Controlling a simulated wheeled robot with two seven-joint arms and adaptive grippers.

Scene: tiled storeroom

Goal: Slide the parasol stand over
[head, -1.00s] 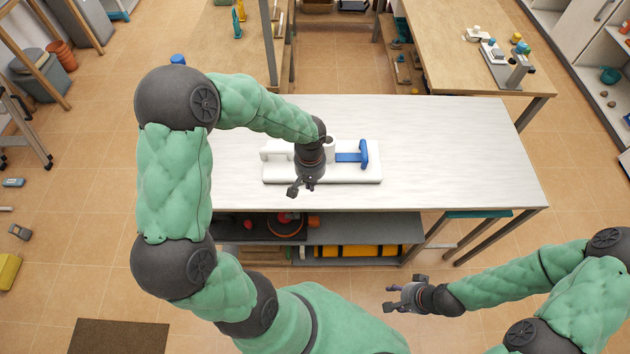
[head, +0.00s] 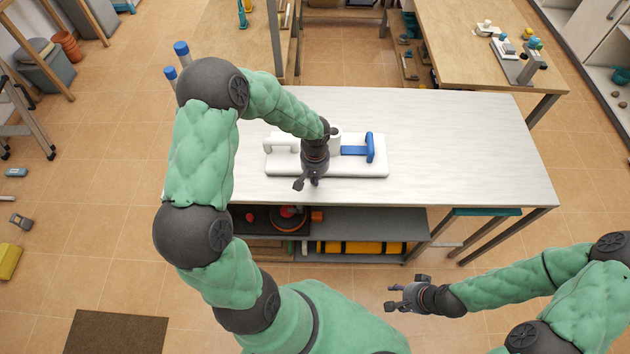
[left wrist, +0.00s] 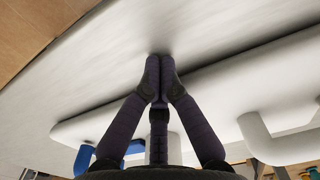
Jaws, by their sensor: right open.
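The parasol stand (head: 350,165) is a white slab lying on the white table. It has a white handle at its left, a white upright tube (head: 335,143) in the middle and a blue handle (head: 370,147) at its right. My left gripper (head: 304,185) reaches down over the slab, with its fingertips by the near long edge. In the left wrist view its fingers (left wrist: 160,62) are together and empty, beyond the slab edge (left wrist: 215,80); contact with the slab cannot be told. My right gripper (head: 392,298) is open and empty, in front of the table.
The white table (head: 460,150) is clear to the right of the stand. Its lower shelf (head: 380,228) holds a yellow-and-black roll and other items. Wooden benches (head: 480,50) stand behind. A dark mat (head: 117,332) lies on the floor at the left.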

